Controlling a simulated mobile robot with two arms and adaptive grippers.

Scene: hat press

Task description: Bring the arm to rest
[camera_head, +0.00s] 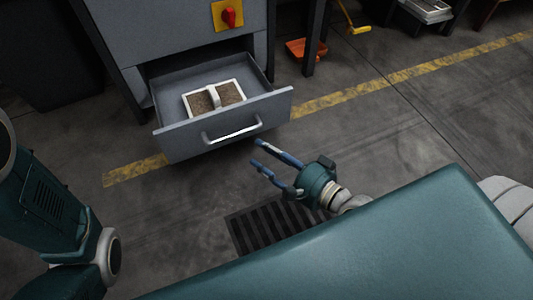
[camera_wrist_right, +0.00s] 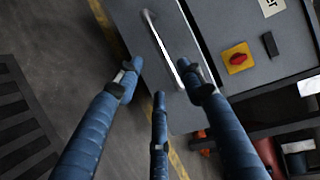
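My right gripper (camera_head: 260,155) is in front of the open drawer (camera_head: 180,140), to the lower right of its silver handle (camera_head: 232,134). Its blue fingers are spread, with nothing between them, and it appears apart from the handle. The right wrist view also shows the spread fingers (camera_wrist_right: 158,75), with the grey drawer front and handle beyond them. A white two-part tray (camera_head: 213,97) with brown contents lies inside the drawer. My left arm shows at the left edge, but its gripper is out of view.
The drawer sticks out from a grey cabinet (camera_head: 170,35) with a red switch on a yellow plate (camera_head: 228,15). A dark floor grate (camera_head: 280,228) lies below my right gripper. An orange dustpan (camera_head: 303,48) is behind.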

